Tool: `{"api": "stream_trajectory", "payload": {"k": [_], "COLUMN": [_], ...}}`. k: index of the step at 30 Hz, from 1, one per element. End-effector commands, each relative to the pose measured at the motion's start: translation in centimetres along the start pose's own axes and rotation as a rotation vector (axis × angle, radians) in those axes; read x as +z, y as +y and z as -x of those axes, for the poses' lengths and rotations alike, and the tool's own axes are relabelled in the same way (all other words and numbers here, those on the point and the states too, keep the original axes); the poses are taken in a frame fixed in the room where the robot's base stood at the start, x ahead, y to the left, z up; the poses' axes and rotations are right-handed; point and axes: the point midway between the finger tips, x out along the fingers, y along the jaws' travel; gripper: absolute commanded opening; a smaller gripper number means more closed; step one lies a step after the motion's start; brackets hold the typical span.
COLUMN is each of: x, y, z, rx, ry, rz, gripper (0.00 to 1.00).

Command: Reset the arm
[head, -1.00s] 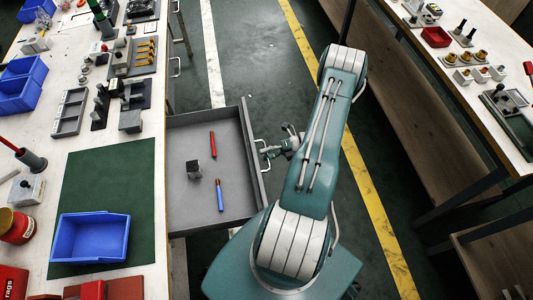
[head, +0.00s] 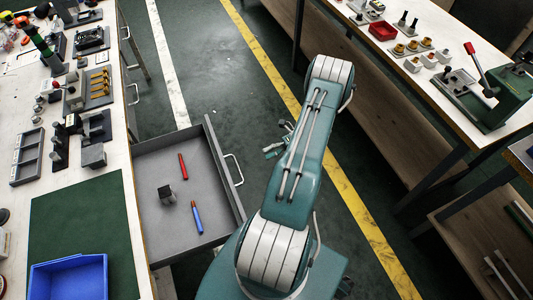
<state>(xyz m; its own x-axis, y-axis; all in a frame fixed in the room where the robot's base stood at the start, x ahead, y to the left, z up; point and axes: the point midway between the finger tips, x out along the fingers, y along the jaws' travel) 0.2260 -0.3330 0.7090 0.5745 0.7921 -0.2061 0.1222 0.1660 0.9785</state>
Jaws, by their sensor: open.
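My gripper (head: 277,146) shows partly past the left side of my teal arm (head: 302,150), over the dark floor. It is open, with nothing seen in it, and stands apart from the open drawer to its left. My arm hides part of the gripper. The grey drawer (head: 146,222) is pulled out from the left bench and holds a red marker (head: 183,166), a small dark block (head: 167,195) and a blue marker (head: 197,217).
The left workbench (head: 118,165) bears a green mat (head: 75,225), a blue bin (head: 68,280) and several fixtures. A right bench holds a red tray (head: 382,31) and a green press (head: 485,92). The floor aisle (head: 225,85) between them is clear.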

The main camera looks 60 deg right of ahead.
Motion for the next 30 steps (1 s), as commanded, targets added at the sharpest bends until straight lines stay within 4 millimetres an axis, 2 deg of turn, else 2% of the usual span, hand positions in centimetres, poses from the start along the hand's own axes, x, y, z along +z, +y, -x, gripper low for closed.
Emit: {"api": "stream_trajectory", "payload": {"k": [9,13,21,30], "x": [0.0,0.7,3.1,3.3], "y": [0.1,1.6,10.1,19.5], "z": [-0.1,-0.4,-3.6,-8.2], "rx": [-0.001,-0.036,-0.199,-0.311], "ry": [0.001,0.043,0.299,0.622], "rz": [0.002,0.066,0.459,0.95], "gripper": [0.51,0.51,0.51,0.51]}}
